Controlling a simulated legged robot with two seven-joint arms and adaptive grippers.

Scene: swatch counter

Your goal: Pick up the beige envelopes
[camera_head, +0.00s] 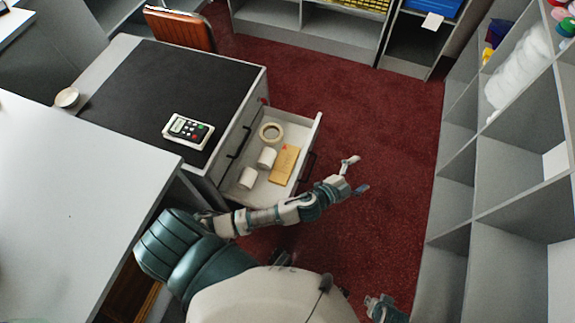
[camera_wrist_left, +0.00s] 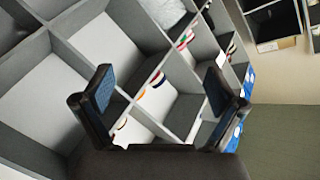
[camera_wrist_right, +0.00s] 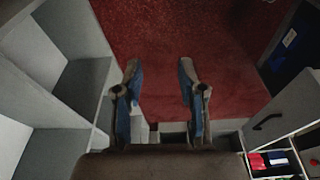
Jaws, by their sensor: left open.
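The beige envelopes (camera_head: 285,164) lie as a flat stack in the open drawer (camera_head: 303,150) of the desk, near its front. My left gripper (camera_head: 357,175) is open and empty, right of the drawer and apart from the envelopes. In the left wrist view its fingers (camera_wrist_left: 160,95) stand wide apart, facing grey shelving. My right gripper (camera_head: 380,306) shows in part at the bottom of the head view. In the right wrist view its fingers (camera_wrist_right: 158,90) are apart with nothing between them. The envelopes do not show clearly in either wrist view.
The drawer also holds a tape roll (camera_head: 271,132) and two white cylinders (camera_head: 267,157). A calculator-like device (camera_head: 188,131) lies on the black desk mat (camera_head: 165,85). A grey counter (camera_head: 70,200) stands at left, shelving (camera_head: 500,170) at right. Red carpet (camera_head: 385,120) between is clear.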

